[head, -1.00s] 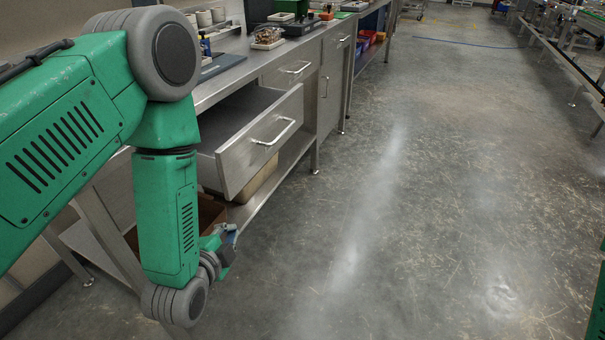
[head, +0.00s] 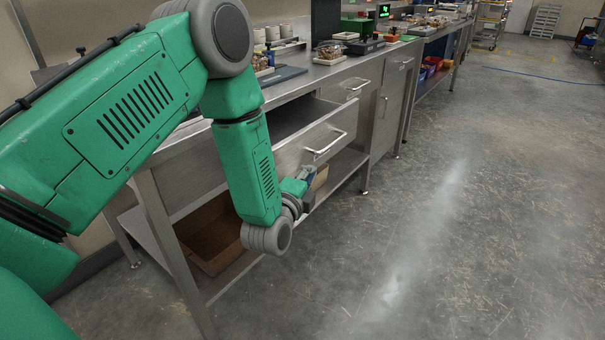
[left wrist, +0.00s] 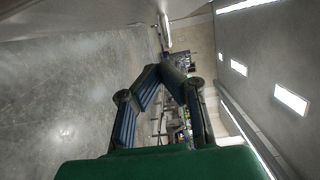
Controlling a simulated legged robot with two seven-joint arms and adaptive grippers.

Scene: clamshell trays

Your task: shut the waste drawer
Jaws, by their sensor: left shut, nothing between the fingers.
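The waste drawer stands open, its steel front (head: 290,157) out from the bench and its dark interior showing over the top edge. Its bar handle (head: 327,147) faces the aisle. My left gripper (head: 310,174) is low in front of the drawer front, just below the handle; I cannot tell whether it touches. In the left wrist view, the blue-padded fingers (left wrist: 163,72) meet at their tips with nothing between. The drawer front (left wrist: 80,22) fills the top there, with the handle (left wrist: 166,32) just beyond the fingertips. My right gripper is out of view.
A closed drawer (head: 345,90) and a cabinet door (head: 390,105) lie farther along the bench. A brown bin (head: 205,262) sits on the lower shelf, near a bench leg (head: 168,235). Dishes and a scale stand on the worktop. The floor to the right is clear.

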